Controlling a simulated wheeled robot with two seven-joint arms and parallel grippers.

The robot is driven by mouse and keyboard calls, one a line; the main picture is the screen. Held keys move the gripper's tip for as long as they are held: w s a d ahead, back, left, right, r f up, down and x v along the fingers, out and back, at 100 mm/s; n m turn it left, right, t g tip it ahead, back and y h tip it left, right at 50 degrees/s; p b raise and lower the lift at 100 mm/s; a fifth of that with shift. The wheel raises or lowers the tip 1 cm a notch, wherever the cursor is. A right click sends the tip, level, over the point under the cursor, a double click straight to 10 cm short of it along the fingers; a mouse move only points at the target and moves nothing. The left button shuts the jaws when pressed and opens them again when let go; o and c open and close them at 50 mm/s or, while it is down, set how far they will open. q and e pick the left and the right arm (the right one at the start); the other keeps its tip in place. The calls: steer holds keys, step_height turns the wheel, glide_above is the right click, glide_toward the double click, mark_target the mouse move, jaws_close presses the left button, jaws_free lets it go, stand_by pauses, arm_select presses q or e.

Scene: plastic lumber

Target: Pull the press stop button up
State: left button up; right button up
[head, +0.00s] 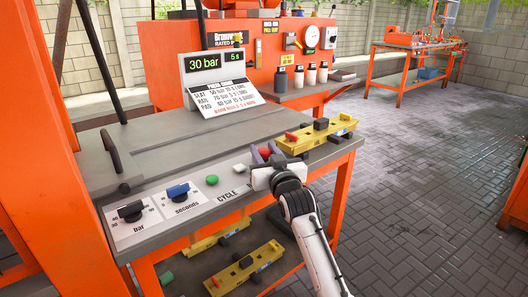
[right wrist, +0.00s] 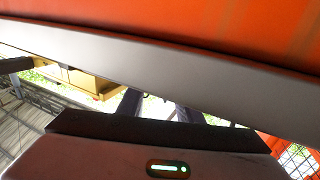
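The red stop button (head: 265,153) sits on the sloped grey control panel (head: 228,181), at the right end of its row of controls. My right gripper (head: 265,154) is at the panel, with its two dark fingers on either side of the button in the head view. The fingers are apart. Whether they touch the button cannot be told, and its lower part is hidden. In the right wrist view the fingers (right wrist: 155,105) also show apart with a bright gap between them, partly covered by a grey edge. The button is not visible there. My left gripper is not in view.
A yellow mould (head: 318,135) lies close right of my gripper. Orange press frame (head: 40,110) stands left; paved floor is free right.

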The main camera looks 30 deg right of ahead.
jaws_close()
steer(key=shift+r+p, duration=0.7)
steer(key=shift+p, duration=0.55)
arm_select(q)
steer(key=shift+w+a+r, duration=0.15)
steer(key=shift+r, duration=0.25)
arm_select(e)
steer(key=shift+o, duration=2.2)
jaws_free()
steer(key=shift+r, duration=0.1)
steer(key=shift+s+a, duration=0.2)
steer(key=shift+s, duration=0.3)
arm_select(q)
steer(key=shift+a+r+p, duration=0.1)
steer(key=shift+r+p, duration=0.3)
steer(key=shift+p, duration=0.3)
arm_select(e)
steer(key=v, duration=0.9)
